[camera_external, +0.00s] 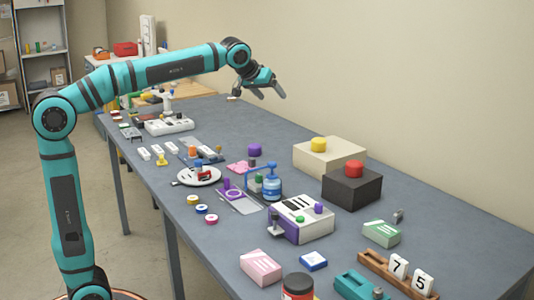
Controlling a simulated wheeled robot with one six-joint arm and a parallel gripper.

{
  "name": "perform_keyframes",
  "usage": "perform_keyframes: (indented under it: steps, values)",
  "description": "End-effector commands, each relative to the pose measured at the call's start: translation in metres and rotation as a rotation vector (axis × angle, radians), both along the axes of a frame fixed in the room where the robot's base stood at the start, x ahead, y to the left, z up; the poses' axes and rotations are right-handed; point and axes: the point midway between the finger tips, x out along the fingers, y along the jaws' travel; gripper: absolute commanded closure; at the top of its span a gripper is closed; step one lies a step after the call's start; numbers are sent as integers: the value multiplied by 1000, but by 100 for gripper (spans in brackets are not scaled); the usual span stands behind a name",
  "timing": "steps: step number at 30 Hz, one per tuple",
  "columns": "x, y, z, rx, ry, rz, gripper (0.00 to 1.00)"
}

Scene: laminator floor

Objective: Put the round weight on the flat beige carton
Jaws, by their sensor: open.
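A low, wide beige box (313,158) stands on the grey table near the wall; it looks like the flat beige carton. A yellow round knob-like piece (318,144) sits on its top. I cannot tell for sure which thing is the round weight. Round pieces in view include a purple one (254,150) on the table left of the beige box and a red one (354,169) on a black box. My gripper (258,96) is open and empty, high above the far part of the table, up and left of the beige box.
The black box (350,190) stands close in front of the beige box. A white and purple machine (300,220), a blue bottle (271,187) and a white plate (198,176) crowd the middle. A wooden rack (397,277) with number tiles is at front right. The table's wall side beyond the beige box is clear.

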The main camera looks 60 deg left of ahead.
Motion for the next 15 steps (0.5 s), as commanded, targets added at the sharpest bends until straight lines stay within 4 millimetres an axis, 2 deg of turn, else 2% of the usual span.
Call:
perform_keyframes:
  steps: [1, 7, 15]
  values:
    - [-18, 1, 5, 6, -27, -18, 25]
    - [-77, 2, 13, 35, -136, -86, 25]
    - [-157, 4, 11, 86, -284, -164, 25]
